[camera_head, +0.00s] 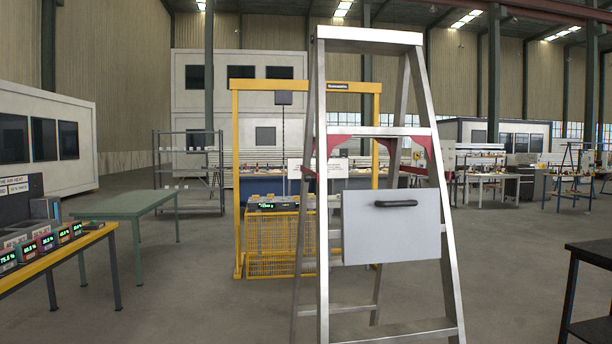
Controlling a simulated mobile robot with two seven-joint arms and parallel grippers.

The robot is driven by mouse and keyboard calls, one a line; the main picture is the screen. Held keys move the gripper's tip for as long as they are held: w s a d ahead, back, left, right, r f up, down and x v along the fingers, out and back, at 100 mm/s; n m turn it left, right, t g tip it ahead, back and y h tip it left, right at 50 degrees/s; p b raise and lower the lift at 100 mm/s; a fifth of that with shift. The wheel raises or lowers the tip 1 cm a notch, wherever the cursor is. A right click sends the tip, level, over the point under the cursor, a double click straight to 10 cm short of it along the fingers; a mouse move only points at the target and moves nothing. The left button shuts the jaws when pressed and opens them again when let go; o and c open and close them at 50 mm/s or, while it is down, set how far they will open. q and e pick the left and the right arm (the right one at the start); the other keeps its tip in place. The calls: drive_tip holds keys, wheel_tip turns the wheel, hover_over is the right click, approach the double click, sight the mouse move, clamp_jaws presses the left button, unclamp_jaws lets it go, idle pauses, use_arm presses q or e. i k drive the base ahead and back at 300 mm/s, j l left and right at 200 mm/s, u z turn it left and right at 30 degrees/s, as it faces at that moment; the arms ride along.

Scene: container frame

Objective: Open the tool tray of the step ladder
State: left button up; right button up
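The step ladder (447,235) stands upright and spread a short way ahead of me, right of the middle in the head view. It has silver rails, flat steps and a red brace under an upper step. The tool tray (375,235) is a flat light grey panel standing upright against the front of the ladder, between the rails. A dark bar handle (396,203) sits near the panel's top edge. The space behind the panel is hidden. Neither of my grippers shows in this view.
A yellow frame (237,180) with a wire basket (272,245) stands behind the ladder. A green table (125,205) and a yellow-edged table (60,262) with small displays are at left. A black table (590,252) is at right. Floor around the ladder looks clear.

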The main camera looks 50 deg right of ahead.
sight(377, 226)
drive_tip(key=z, duration=2.05)
